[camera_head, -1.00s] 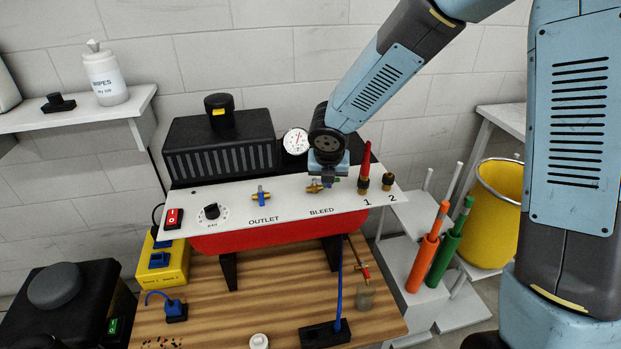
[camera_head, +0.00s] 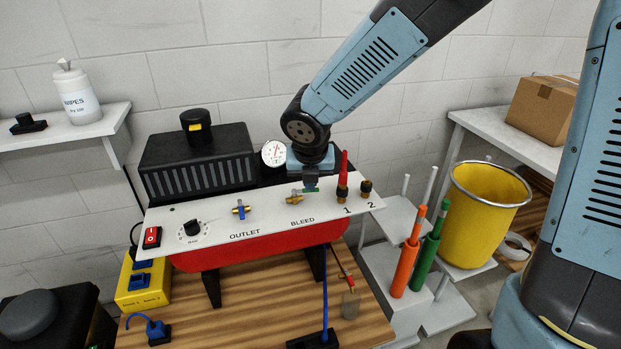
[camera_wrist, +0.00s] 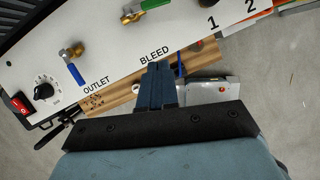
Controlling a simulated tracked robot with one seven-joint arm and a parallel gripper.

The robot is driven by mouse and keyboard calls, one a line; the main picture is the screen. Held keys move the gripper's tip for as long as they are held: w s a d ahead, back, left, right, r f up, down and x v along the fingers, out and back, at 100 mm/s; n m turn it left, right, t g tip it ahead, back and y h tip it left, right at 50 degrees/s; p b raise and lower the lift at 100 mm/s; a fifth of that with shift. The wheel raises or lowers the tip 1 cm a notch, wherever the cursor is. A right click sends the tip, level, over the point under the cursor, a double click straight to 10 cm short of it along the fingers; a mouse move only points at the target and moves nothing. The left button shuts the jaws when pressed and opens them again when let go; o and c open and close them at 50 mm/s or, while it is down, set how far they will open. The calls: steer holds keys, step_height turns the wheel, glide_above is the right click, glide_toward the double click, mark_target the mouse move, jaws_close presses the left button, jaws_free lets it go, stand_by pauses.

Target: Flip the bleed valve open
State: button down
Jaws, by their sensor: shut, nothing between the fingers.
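The bleed valve (camera_head: 293,199) is a brass fitting with a green lever (camera_head: 310,190), on the white panel (camera_head: 270,217) above the "BLEED" label. The lever points to the right of the brass body. In the wrist view the brass body (camera_wrist: 131,15) and part of the green lever (camera_wrist: 155,4) show at the top edge. My gripper (camera_wrist: 161,68) is shut and empty, in front of the panel by the "BLEED" lettering in that view. In the head view my gripper (camera_head: 311,184) is close to the lever; I cannot tell whether they touch.
The blue-handled outlet valve (camera_head: 241,210) is left of the bleed valve. Two hose fittings, 1 (camera_head: 342,191) and 2 (camera_head: 366,188), stand close on the right. A pressure gauge (camera_head: 274,153) is behind the panel. A red tank (camera_head: 260,246) is below.

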steer(key=shift+s+d+r, duration=0.1)
steer(key=shift+s+r, duration=0.1)
steer(key=shift+r, duration=0.35)
